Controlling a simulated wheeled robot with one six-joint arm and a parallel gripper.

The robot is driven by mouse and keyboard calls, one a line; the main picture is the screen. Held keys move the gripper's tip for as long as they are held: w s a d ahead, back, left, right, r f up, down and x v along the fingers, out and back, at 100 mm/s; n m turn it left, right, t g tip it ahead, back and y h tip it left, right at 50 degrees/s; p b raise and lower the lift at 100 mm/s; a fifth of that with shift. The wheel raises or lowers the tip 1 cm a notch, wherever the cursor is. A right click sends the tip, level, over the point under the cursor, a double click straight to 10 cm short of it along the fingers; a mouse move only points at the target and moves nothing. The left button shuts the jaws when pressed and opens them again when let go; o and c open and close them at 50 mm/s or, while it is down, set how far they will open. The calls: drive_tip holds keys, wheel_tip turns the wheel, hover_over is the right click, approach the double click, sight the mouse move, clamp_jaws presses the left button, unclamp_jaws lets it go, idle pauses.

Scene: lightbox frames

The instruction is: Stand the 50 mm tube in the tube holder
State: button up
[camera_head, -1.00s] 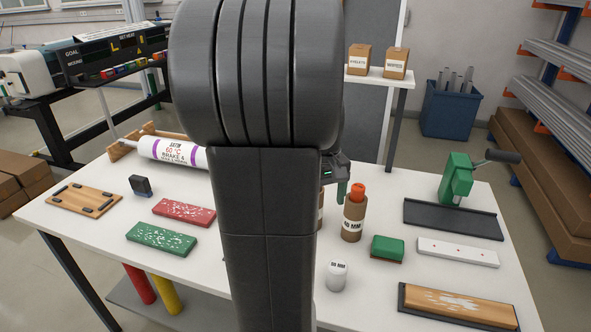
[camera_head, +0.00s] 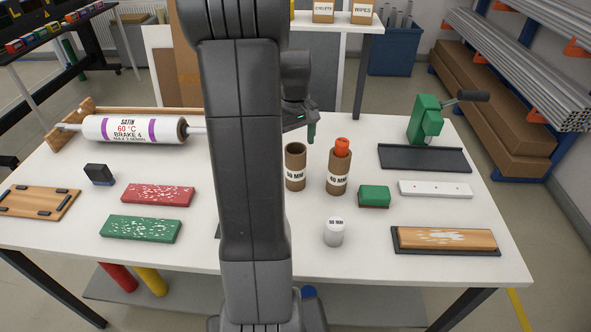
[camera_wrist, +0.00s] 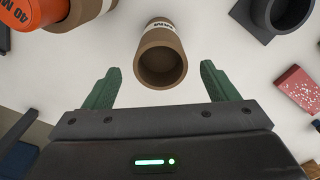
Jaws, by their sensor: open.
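The brown 50 mm tube (camera_head: 295,170) stands upright and open-topped on the white table. In the wrist view, its open mouth and wall (camera_wrist: 162,38) show just beyond the fingertips, between the lines of the two green fingers. My gripper (camera_wrist: 160,74) is open and empty; the fingers appear apart from the tube. In the head view, one green finger of my gripper (camera_head: 311,132) shows behind and above the tube; the rest is partly hidden by my arm. A dark grey round socket on a square base, apparently the tube holder (camera_wrist: 262,22), is at the wrist view's top right. My arm largely hides it in the head view.
A 40 mm brown tube (camera_head: 338,178) with an orange plug stands close right of the tube. A white labelled cylinder (camera_head: 334,233) stands nearer the front. A green block (camera_head: 374,195) lies right. Red (camera_head: 158,194) and green speckled slabs (camera_head: 141,229) lie left.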

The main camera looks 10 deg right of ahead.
sight(296, 157)
drive_tip(key=shift+s+f+p, duration=0.15)
drive_tip(key=shift+f+p, duration=0.3)
drive_tip(key=shift+f, duration=2.2)
drive_tip(key=c, duration=1.4)
drive_tip(key=shift+o, duration=0.2)
drive_tip(key=shift+r, duration=0.1)
